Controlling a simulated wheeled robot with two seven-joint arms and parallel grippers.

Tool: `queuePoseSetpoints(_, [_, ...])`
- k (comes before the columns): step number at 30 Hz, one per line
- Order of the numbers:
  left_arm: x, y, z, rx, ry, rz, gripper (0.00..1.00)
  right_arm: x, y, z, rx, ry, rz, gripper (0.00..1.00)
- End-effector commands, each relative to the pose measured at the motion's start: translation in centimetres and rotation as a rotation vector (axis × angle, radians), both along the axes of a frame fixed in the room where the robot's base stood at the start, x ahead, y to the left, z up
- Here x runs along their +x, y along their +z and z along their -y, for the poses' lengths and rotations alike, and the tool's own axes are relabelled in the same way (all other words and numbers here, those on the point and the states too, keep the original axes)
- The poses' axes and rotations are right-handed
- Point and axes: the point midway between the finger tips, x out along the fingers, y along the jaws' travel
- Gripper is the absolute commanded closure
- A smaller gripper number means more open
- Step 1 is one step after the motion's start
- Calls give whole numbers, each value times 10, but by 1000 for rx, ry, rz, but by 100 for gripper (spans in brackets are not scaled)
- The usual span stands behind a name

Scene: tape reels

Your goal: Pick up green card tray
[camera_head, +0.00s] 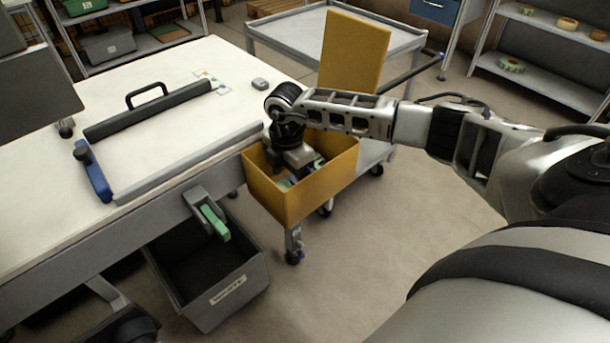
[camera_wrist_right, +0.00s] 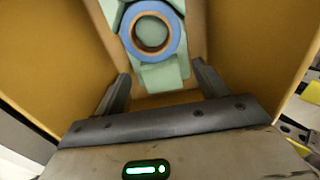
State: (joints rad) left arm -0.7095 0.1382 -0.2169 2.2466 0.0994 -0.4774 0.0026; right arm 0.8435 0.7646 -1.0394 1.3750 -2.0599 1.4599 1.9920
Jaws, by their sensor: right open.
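The green card tray (camera_wrist_right: 165,75) lies inside the yellow box and shows in the right wrist view, with a blue tape reel (camera_wrist_right: 176,42) on it. In the head view only small bits of green show in the yellow box (camera_head: 293,204), beneath my right gripper (camera_head: 291,172). My right gripper reaches down into the box from above. In the right wrist view my right gripper (camera_wrist_right: 161,84) is open, its fingers on either side of the tray's near end. I cannot tell whether they touch it. My left gripper is not in view.
The box's raised yellow flap (camera_head: 354,52) stands behind the arm. A white worktable (camera_head: 50,215) is at left with a dark bar-handled device (camera_head: 150,112). A grey bin (camera_head: 205,285) sits below its edge. A grey cart (camera_head: 290,40) and shelves (camera_head: 540,80) stand behind.

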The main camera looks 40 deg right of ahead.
Motion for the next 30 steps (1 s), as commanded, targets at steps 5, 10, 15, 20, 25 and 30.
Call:
queuePoseSetpoints(5, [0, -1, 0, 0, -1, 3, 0, 0, -20, 0, -1, 0, -1, 27])
queuePoseSetpoints(10, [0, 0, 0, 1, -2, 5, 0, 0, -21, 0, -1, 1, 1, 27])
queuePoseSetpoints(15, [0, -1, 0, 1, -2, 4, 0, 0, -21, 0, 0, 1, 0, 52])
queuePoseSetpoints(20, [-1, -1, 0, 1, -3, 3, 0, 0, -20, 0, 0, 1, 1, 81])
queuePoseSetpoints(25, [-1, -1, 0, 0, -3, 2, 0, 0, -20, 0, 0, 0, 1, 81])
queuePoseSetpoints(30, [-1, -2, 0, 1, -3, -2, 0, 1, -15, 0, 0, 0, 2, 81])
